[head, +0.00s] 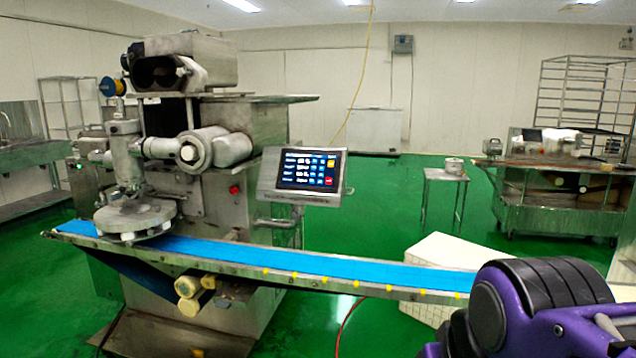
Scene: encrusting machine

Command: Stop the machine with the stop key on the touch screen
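The encrusting machine (225,130) stands left of centre, a grey steel body with a round nozzle plate over a blue belt. Its touch screen (309,170) sits in a tilted metal housing at the machine's right side, above the belt. The screen is lit, dark with rows of blue keys and an orange key at its upper right. A small red key (328,182) shows at the screen's lower right; its label is too small to read. My purple and black arm is at the lower right, apart from the screen. My gripper is not in view.
The blue conveyor belt (320,264) runs from the machine to the lower right, in front of the screen. A pale box (440,252) stands behind the belt. A small table (445,177) and a steel cart (560,205) stand farther back.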

